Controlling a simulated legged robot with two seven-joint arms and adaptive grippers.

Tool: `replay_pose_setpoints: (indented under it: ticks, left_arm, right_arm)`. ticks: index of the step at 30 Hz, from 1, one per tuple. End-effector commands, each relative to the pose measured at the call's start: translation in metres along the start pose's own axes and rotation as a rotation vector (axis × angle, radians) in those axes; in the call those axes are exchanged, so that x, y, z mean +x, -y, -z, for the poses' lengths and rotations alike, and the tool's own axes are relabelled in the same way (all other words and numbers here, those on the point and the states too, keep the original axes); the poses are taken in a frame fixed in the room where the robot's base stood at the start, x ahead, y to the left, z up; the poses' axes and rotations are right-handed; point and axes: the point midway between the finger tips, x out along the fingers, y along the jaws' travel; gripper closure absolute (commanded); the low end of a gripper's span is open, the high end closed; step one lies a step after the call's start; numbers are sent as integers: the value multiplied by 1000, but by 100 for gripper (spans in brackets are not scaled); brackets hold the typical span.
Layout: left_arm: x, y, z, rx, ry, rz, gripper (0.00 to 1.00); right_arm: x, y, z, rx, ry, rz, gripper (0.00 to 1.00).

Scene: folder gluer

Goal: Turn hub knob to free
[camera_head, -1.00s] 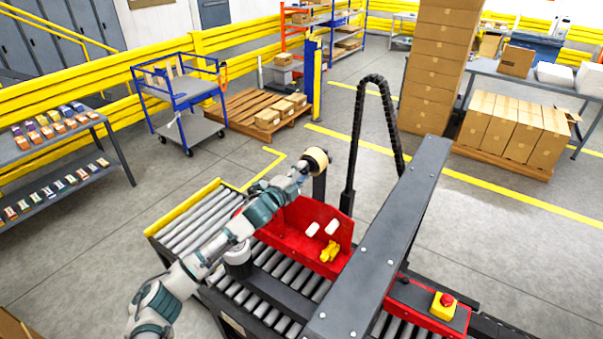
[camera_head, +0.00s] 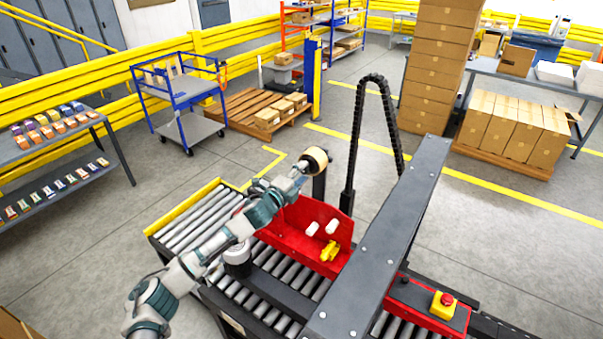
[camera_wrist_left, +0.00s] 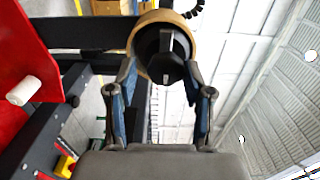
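The hub with its black knob (camera_wrist_left: 166,52) sits in the middle of a tan tape roll (camera_wrist_left: 143,33) in the left wrist view. The knob has a raised bar that stands about upright. In the head view the tape roll (camera_head: 317,158) is on top of a dark post; the knob's face is hard to make out there. My left gripper (camera_head: 301,169) is close in front of the roll. In the left wrist view its fingers (camera_wrist_left: 160,80) are apart, one on each side of the knob's lower part, with a gap between. I cannot tell if they touch it. My right gripper is out of view.
A red plate (camera_head: 290,226) with white rollers and a yellow part stands beside my left arm. Grey conveyor rollers (camera_head: 190,226) lie below. A dark beam (camera_head: 385,240) and a black cable chain (camera_head: 352,150) rise to the right. A red stop button (camera_head: 446,300) is at lower right.

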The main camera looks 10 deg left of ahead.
Motion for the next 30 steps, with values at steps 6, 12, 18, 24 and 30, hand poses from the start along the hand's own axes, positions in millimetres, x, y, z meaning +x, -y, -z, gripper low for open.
replay_pose_setpoints:
  ticks: [6,12,18,24,30]
  left_arm:
    - [-1,-1,2,0,-3,-1,37]
    - [-6,-1,0,-1,-3,0,37]
    - [-41,-2,0,1,-3,-1,37]
    - [-86,-3,0,1,-3,-2,37]
    - [-113,-4,0,-1,-3,-3,37]
  right_arm:
    - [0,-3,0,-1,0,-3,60]
    - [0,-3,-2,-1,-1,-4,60]
    - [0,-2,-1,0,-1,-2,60]
    - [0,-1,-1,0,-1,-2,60]
    - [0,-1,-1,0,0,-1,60]
